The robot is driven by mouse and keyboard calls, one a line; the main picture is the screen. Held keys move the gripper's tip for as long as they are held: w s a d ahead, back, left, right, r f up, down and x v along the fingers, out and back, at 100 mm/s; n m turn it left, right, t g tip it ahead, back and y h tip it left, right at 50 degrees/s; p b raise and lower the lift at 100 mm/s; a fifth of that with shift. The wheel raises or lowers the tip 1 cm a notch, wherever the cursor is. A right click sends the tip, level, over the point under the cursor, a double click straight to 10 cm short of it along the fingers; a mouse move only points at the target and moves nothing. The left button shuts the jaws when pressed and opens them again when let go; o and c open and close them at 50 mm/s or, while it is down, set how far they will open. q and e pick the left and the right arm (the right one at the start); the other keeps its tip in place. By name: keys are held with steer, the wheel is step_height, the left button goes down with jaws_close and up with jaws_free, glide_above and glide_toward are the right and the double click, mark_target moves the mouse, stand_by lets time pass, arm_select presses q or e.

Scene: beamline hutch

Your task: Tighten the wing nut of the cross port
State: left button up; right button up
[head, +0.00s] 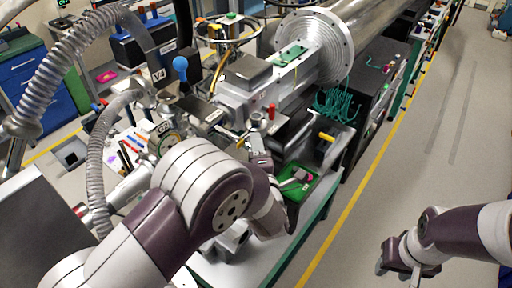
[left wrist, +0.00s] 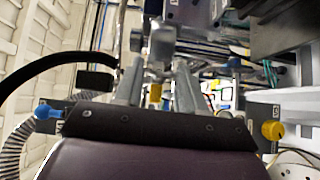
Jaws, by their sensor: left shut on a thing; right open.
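My left arm reaches across the bench in the head view. Its gripper (head: 259,158) is at the metal fittings of the cross port (head: 256,123), in front of the beamline. In the left wrist view the two fingers of my left gripper (left wrist: 157,72) point away from the camera and are closed on a small metal part, seemingly the wing nut, which is blurred and partly hidden. A yellow piece (left wrist: 155,92) shows between the fingers, farther off. My right gripper (head: 397,268) is open and empty over the floor at the lower right.
A green tray (head: 303,188) with small items lies on the bench right of my left gripper. A large round flange (head: 340,40) is behind. The floor at right is clear.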

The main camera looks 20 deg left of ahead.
arm_select(q)
steer(key=shift+w+r+m+g+h+p, duration=0.1)
steer(key=shift+r+m+g+h+p, duration=0.15)
steer(key=shift+m+g+p, duration=1.2)
steer(key=shift+w+r+m+g+h+p, duration=0.2)
steer(key=shift+m+g+p, duration=0.5)
steer(key=shift+p, duration=1.4)
steer(key=shift+s+g, duration=0.15)
steer(key=shift+g, duration=0.1)
steer(key=o, duration=1.1)
steer(key=shift+s+a, duration=0.1)
